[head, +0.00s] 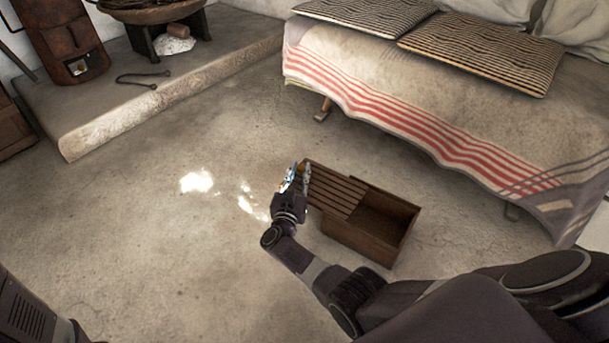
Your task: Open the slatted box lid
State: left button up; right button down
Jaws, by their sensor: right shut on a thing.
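The lid's left end sticks out past the box. My right gripper (297,176) is at that left end, with its fingers closed on the lid. The exact contact is partly hidden by the fingers. Of my left arm, only a link shows at the lower left; its gripper is out of view.
A bed (480,95) with a striped blanket and cushions stands behind the box. A raised stone hearth (150,100) at the back left holds a bowl on a stand, an iron tool and a rusty stove (62,38). The floor left of the box is clear.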

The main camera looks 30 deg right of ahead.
dwell(0.3)
jog(key=c, duration=1.7)
grip_release()
